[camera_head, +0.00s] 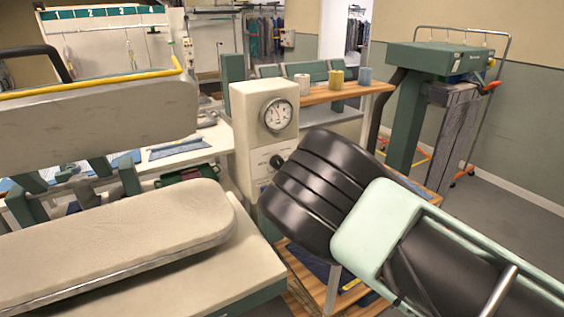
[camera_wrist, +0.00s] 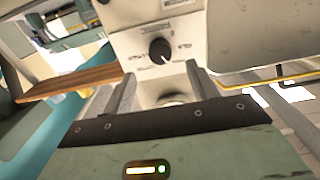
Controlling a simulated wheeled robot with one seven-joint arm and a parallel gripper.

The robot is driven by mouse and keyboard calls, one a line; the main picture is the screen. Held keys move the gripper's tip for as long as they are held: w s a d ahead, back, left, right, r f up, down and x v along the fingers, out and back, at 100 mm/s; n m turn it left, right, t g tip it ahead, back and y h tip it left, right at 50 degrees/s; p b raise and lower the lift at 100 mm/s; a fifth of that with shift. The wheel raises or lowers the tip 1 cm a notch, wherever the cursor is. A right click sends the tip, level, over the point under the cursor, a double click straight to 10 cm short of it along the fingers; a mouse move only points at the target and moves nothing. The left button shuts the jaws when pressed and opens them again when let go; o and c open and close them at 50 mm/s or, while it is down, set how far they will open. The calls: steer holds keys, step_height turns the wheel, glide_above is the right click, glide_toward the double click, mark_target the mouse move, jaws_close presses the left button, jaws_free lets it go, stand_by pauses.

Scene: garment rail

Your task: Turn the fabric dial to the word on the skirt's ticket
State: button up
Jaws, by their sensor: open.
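The fabric dial is a round black knob (camera_head: 277,161) on the front of a cream control box (camera_head: 251,110), below a round gauge. In the wrist view the knob (camera_wrist: 160,50) has a small pale mark at its lower right, with labels around it too small to read. My gripper (camera_wrist: 160,72) is open and empty. Its two grey fingers point toward the panel, and the knob shows beyond and between their tips, seemingly apart from both. In the head view my arm hides the gripper. I cannot make out a skirt or its ticket in either view.
A padded pressing board (camera_head: 120,240) and a raised upper press head (camera_head: 100,120) with a yellow bar are at the left. A wooden shelf (camera_head: 345,93) with several thread cones is behind the box. A green machine (camera_head: 437,60) stands at the right.

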mark_target(280, 165)
steer(key=shift+p+x, duration=1.1)
steer(key=shift+x, duration=2.5)
steer(key=c, duration=1)
